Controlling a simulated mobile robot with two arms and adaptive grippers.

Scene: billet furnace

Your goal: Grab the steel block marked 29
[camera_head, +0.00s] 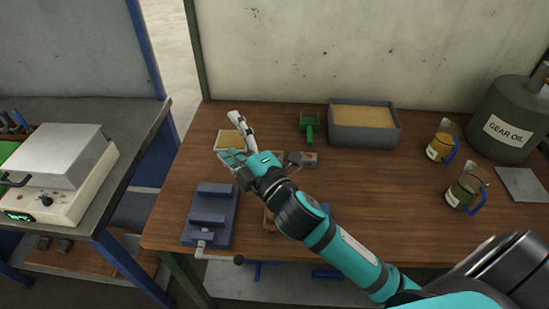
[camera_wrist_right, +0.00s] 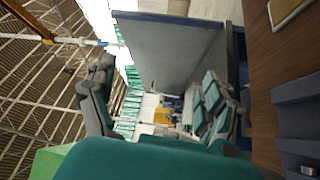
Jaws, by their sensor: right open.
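A small grey metal block (camera_head: 308,159) lies on the wooden workbench (camera_head: 400,215), just right of my right gripper's wrist. No number is legible on it. Small dark blocks (camera_head: 55,244) lie on the low shelf at the left, also with no readable marking. My right gripper (camera_head: 234,137) is open and empty, above the bench near the blue vise, pointing left. In the right wrist view its spread fingers (camera_wrist_right: 155,100) have nothing between them. My forearm hides part of the bench. My left gripper is not in view.
A blue vise (camera_head: 211,215) sits at the bench's front left. Behind stand a green fixture (camera_head: 309,127), a sand-filled grey box (camera_head: 365,125), two jugs (camera_head: 441,147) and a gear oil can (camera_head: 509,120). A furnace (camera_head: 60,170) stands on the left table.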

